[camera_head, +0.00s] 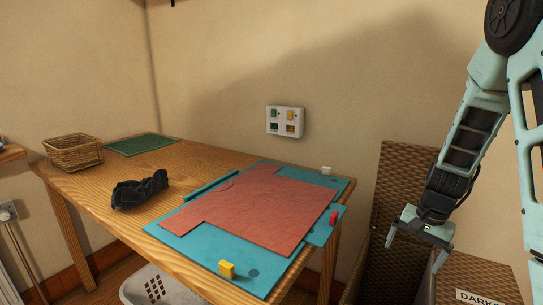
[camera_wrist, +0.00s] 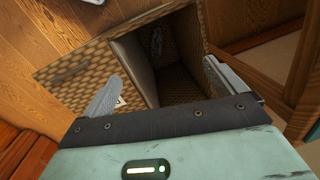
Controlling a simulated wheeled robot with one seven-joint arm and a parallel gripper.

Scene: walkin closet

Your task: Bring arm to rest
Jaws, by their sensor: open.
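My gripper (camera_head: 420,247) hangs from my arm at the right of the head view, fingers pointing down. It is open and empty, with its two fingers wide apart. It is to the right of the wooden table and in front of an open wicker hamper (camera_head: 402,170). In the wrist view my gripper (camera_wrist: 170,88) shows at the bottom, with the open hamper (camera_wrist: 138,70) below it. The inside of the hamper is dark, and something faint in it cannot be made out.
A labelled wicker box (camera_head: 500,280) stands at the lower right. A white basket (camera_head: 150,287) is below the table.

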